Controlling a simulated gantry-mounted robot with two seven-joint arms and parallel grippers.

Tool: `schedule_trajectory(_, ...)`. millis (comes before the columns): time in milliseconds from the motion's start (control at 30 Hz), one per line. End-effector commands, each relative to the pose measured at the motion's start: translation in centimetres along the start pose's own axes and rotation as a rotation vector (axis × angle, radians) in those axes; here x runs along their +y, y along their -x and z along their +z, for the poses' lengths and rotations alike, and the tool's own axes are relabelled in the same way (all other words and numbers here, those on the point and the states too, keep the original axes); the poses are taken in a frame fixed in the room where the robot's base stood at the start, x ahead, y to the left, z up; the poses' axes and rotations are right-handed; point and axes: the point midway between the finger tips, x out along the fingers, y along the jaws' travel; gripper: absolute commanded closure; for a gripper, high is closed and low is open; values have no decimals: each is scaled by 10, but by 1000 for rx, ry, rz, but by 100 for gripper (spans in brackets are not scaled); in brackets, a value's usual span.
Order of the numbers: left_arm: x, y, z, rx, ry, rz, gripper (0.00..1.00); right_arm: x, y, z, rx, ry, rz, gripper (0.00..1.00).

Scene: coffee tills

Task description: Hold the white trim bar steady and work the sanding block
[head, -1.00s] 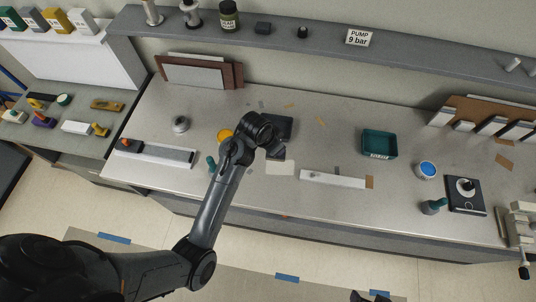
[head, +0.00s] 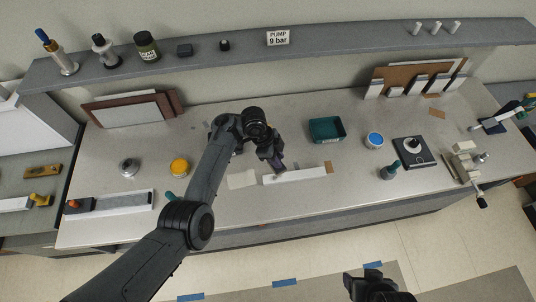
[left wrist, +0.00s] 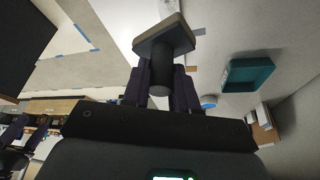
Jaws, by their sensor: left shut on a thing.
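The white trim bar (head: 300,175) lies flat near the front edge of the bench, with a tan piece (head: 328,167) at its right end. My left gripper (head: 277,165) points down at the left part of the bar. In the left wrist view it is shut on the dark round handle of the sanding block (left wrist: 165,36), a flat plate with a tan edge. The head view does not show whether the block touches the bar. My right gripper (head: 373,274) is low in the head view, away from the bench, and its jaws are unclear.
A pale sheet (head: 242,179) lies left of the bar. A teal bin (head: 327,130), a blue-topped tub (head: 374,140) and a dark green-handled tool (head: 390,171) stand to the right. A yellow-topped tub (head: 180,167) is left of my arm.

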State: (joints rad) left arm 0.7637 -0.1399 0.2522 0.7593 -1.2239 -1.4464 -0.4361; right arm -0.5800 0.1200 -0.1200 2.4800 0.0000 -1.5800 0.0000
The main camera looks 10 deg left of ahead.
Motion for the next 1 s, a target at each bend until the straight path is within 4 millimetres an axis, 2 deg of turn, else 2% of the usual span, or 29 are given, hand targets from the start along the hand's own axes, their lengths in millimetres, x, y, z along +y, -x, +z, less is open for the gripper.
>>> schedule_trajectory(367,-6,-48,2,-4,-1,2,97,0,0,0,0,0,0,32)
schedule_trajectory(700,10,-33,40,-1,1,-1,97,0,0,0,0,0,0,32)
schedule_trajectory(800,8,-23,33,1,-3,-2,97,0,0,0,0,0,0,32)
schedule_trajectory(1000,9,-15,30,-1,-1,-2,97,0,0,0,0,0,0,32)
